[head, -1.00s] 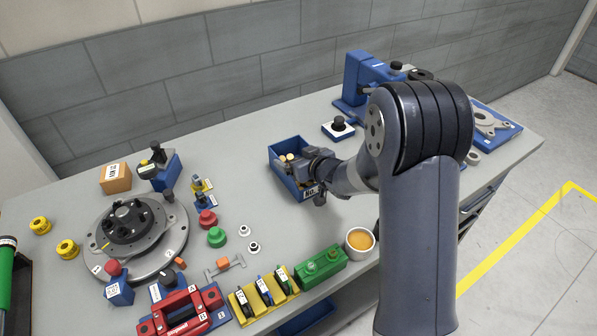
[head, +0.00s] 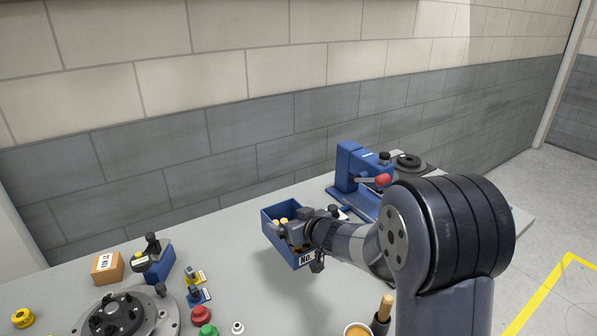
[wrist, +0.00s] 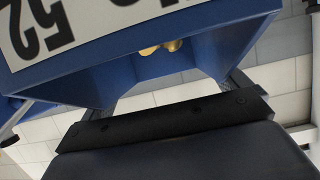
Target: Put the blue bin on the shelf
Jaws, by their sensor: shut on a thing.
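The blue bin (head: 275,239) is an open box with a white label on its front wall and small yellowish pieces inside. My gripper (head: 293,232) is shut on the bin's near side and holds it above the grey worktable, with a soft shadow below. In the wrist view the bin (wrist: 75,82) fills the upper part, its label large and cut off by the edge. Yellowish pieces (wrist: 160,47) show beyond the bin's wall. The grip itself is partly hidden. No shelf is clearly visible; a dark strip (head: 250,2) crosses the top edge of the head view.
A blue press-like fixture (head: 352,175) with a red knob stands right of the bin, near my arm. An orange box (head: 106,268), a blue clamp block (head: 152,262) and a round black fixture (head: 118,318) stand at left. The brick wall (head: 200,150) rises behind.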

